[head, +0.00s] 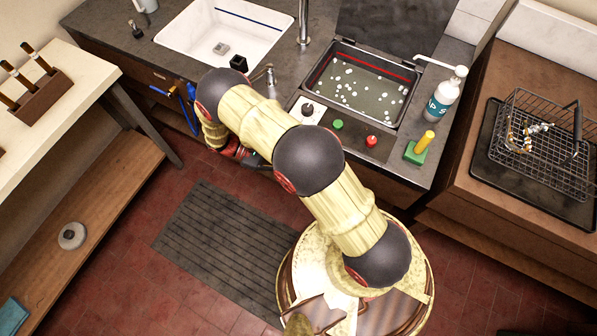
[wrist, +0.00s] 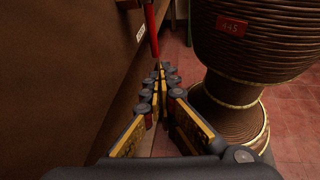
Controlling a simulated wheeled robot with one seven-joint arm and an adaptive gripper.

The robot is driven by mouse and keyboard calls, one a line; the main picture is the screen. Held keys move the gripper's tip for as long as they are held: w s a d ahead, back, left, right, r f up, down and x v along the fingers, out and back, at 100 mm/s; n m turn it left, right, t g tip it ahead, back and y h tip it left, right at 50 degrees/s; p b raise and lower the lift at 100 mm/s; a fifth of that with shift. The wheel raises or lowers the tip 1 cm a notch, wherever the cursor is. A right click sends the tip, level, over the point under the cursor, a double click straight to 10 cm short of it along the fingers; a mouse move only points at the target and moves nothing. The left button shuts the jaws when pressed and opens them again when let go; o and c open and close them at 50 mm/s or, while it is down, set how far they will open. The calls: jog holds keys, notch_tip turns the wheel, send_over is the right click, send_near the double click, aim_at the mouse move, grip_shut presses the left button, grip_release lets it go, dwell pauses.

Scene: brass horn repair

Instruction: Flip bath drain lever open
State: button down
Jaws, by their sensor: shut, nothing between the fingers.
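The bath (head: 318,90) is a dark-rimmed basin of murky liquid with white bubbles, set in the counter in the head view. In the wrist view a thin red bar (wrist: 152,28), which looks like the drain lever, hangs beside the brown cabinet front, with a small white label (wrist: 141,33) to its left. My gripper (wrist: 159,70) is shut and empty. Its fingertips are just below the bar's lower end in the picture; I cannot tell if they touch. In the head view my arm hides the lever and most of my gripper at the cabinet front.
The brown cabinet front (wrist: 65,80) runs close along the left of my gripper. Blue piping (head: 191,93) is on the cabinet front under the white sink (head: 185,40). A grey mat (head: 225,235) lies on the open red tile floor (head: 130,280).

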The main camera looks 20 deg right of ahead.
jog(key=w+a, duration=0.5)
jog(key=shift+s, duration=0.1)
dwell(0.3)
jog(key=shift+f, duration=0.1)
jog(key=s+f+y, duration=0.2)
jog(key=s+f, duration=0.1)
jog(key=s, duration=0.1)
notch_tip(320, 180, up, 26)
jog(key=a+m+t+y, duration=0.1)
jog(key=m+t+y, duration=0.4)
jog(key=t+y, duration=0.1)
jog(key=s+d+r+m+t, duration=0.1)
jog(key=s+d+r+t, duration=0.1)
jog(key=r, duration=0.5)
jog(key=s+d+r+m+t+y, duration=0.1)
jog(key=s+d+r+t, duration=0.2)
jog(key=r, duration=0.5)
jog(key=s+d+r+m+t+y, duration=0.1)
jog(key=s+d+r+t, duration=0.1)
jog(key=s+r+t, duration=0.2)
notch_tip(320, 180, up, 4)
jog(key=shift+s+d+m, duration=0.15)
jog(key=shift+s+m, duration=0.15)
jog(key=shift+s, duration=0.95)
